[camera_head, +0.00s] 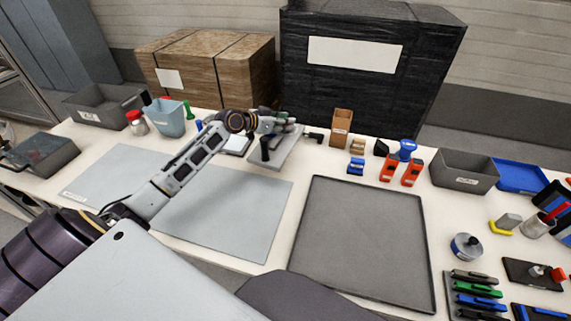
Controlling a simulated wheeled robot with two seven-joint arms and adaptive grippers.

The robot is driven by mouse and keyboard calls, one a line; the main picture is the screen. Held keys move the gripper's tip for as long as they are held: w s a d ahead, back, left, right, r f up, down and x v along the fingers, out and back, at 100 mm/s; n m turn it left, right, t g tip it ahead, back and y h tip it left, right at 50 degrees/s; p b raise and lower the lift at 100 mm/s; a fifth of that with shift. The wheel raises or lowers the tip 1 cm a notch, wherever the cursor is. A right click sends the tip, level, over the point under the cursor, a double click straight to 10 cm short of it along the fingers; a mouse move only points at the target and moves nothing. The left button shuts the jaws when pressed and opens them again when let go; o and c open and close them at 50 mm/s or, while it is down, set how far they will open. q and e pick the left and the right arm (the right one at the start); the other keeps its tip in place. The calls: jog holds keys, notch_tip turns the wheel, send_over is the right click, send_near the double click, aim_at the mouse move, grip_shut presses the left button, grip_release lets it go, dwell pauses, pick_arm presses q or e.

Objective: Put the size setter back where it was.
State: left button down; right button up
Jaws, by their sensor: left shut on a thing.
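My left arm reaches from the lower left across the table. Its gripper (289,122) is over the back middle, above a grey plate-like stand (285,150) with a black upright knob. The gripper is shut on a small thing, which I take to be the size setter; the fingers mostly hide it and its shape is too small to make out. A small black piece (315,137) shows just right of the fingertips; I cannot tell whether it touches them. My right gripper is not in view.
Brown holders (341,128), red-orange blocks (389,167) and a grey bin (465,172) stand right of the gripper. A blue-grey bucket (170,119) and a red-capped jar (137,123) stand left. A dark tray (362,243) and pale mat (225,212) lie empty in front.

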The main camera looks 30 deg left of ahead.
pick_arm(q)
jog(key=shift+w+r, duration=0.2)
jog(key=shift+r, duration=0.05)
jog(key=shift+w+a+r+n+y, duration=0.15)
jog(key=shift+a+r+n+y, duration=0.05)
jog(key=shift+n+y, duration=0.1)
jog(key=shift+w+r, duration=0.1)
jog(key=shift+r, duration=0.05)
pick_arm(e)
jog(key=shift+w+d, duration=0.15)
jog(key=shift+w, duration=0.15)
pick_arm(q)
jog(key=shift+r+n+t+y, duration=0.15)
jog(key=shift+n+t+y, duration=0.15)
jog(key=shift+n+y, duration=0.1)
notch_tip(320, 180, down, 6)
jog(key=shift+r, duration=0.2)
jog(key=shift+f, duration=0.35)
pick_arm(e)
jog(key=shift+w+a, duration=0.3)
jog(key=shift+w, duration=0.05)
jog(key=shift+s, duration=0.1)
